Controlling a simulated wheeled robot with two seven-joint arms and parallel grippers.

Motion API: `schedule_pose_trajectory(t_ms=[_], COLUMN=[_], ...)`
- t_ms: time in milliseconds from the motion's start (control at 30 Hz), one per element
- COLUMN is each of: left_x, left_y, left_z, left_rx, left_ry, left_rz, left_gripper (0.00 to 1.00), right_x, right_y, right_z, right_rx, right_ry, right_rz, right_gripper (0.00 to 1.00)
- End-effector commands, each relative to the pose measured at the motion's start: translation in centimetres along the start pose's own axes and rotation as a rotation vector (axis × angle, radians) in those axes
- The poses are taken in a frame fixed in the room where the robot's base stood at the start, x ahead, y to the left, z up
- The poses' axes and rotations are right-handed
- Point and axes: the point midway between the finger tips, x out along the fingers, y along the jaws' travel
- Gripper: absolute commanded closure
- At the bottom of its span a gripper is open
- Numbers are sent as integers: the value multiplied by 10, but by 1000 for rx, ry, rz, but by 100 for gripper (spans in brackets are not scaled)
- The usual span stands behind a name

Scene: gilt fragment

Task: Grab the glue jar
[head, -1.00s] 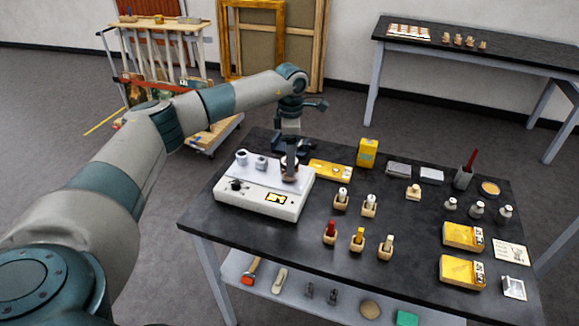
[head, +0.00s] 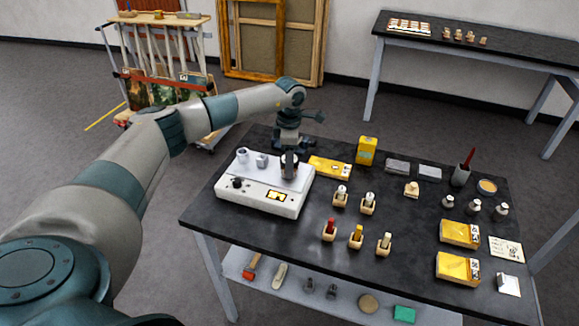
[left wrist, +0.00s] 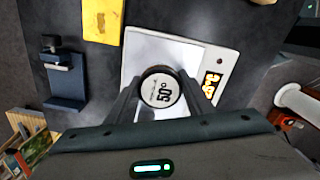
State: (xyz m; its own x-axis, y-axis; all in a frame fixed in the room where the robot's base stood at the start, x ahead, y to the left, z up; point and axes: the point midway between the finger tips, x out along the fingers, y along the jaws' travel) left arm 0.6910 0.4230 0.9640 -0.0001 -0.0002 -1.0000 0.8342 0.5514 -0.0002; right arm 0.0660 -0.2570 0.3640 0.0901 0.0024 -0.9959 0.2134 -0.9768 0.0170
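A round jar with a pale lid marked "50°" (left wrist: 160,91) stands upright over the white warming plate (left wrist: 150,48). In the left wrist view the two fingers of my left gripper (left wrist: 160,97) reach down on either side of the jar. I see no clear gap between fingers and jar, but cannot tell whether they press on it. My right gripper is not in view.
Two small metal pots (head: 252,158) stand on the plate left of the gripper. A blue-grey stand (left wrist: 63,75) is near the gripper.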

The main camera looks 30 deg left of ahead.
Motion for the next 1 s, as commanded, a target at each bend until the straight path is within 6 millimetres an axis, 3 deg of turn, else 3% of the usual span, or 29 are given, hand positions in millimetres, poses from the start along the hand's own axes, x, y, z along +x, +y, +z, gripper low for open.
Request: schedule_pose_trajectory(t_ms=[100, 467, 767, 1000], left_x=[-1, -5, -39, -66], left_y=[0, 1, 2, -24], left_z=[0, 0, 0, 42], left_rx=[0, 0, 1, 5], left_ry=[-1, -1, -3, -4], left_rz=[0, 2, 5, 3], left_gripper=[84, 84, 84, 84], right_x=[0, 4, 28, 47], right_y=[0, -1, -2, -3], right_z=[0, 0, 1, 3], right_rx=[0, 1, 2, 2], right_ry=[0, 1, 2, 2], right_rz=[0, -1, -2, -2], right_gripper=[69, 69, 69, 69])
